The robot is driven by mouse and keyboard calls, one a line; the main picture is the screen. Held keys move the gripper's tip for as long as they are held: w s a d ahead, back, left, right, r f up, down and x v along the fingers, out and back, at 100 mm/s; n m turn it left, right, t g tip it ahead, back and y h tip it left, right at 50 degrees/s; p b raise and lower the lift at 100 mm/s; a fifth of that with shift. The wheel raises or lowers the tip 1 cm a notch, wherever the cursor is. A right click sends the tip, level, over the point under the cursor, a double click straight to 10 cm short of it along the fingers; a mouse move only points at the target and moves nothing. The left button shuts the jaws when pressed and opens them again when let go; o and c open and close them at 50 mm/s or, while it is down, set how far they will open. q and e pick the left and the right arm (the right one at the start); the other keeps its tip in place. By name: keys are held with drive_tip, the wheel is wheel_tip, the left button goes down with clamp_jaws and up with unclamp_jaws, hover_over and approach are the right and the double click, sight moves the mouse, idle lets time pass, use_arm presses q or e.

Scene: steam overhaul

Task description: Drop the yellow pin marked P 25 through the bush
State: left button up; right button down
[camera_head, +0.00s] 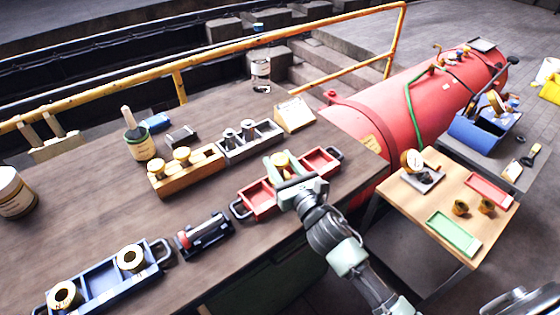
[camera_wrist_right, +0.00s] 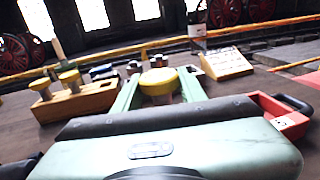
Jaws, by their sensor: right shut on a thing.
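My right gripper (camera_head: 280,168) is shut on a yellow-headed pin (camera_head: 281,159) over the middle of a red tray (camera_head: 262,203). In the right wrist view the yellow head (camera_wrist_right: 158,78) stands upright between the two pale green fingers. Its marking cannot be read, and its lower end is hidden. A blue tray (camera_head: 98,283) at the front left holds two brass-and-white ring-shaped pieces, which look like bushes (camera_head: 130,258). Whether a bush sits under the held pin is hidden by the gripper. My left gripper is out of view.
A wooden block (camera_head: 188,174) holds two more yellow-headed pins; a grey block (camera_head: 262,140) beside it holds steel pins. A small dark rack with a red cylinder (camera_head: 205,236) stands between the trays. A card stand (camera_head: 295,114) is behind. A side table (camera_head: 400,195) stands right.

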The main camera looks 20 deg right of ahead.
idle(0.3)
drive_tip(key=c, duration=0.7)
unclamp_jaws()
drive_tip(key=shift+c, duration=0.2)
drive_tip(key=shift+f, duration=0.2)
drive_tip(key=shift+s, duration=0.3)
drive_tip(key=s+d+b, duration=0.1)
drive_tip(key=s, duration=0.6)
drive_tip(key=shift+r+b, duration=0.15)
drive_tip(key=shift+b, duration=0.2)
drive_tip(key=shift+s, duration=0.15)
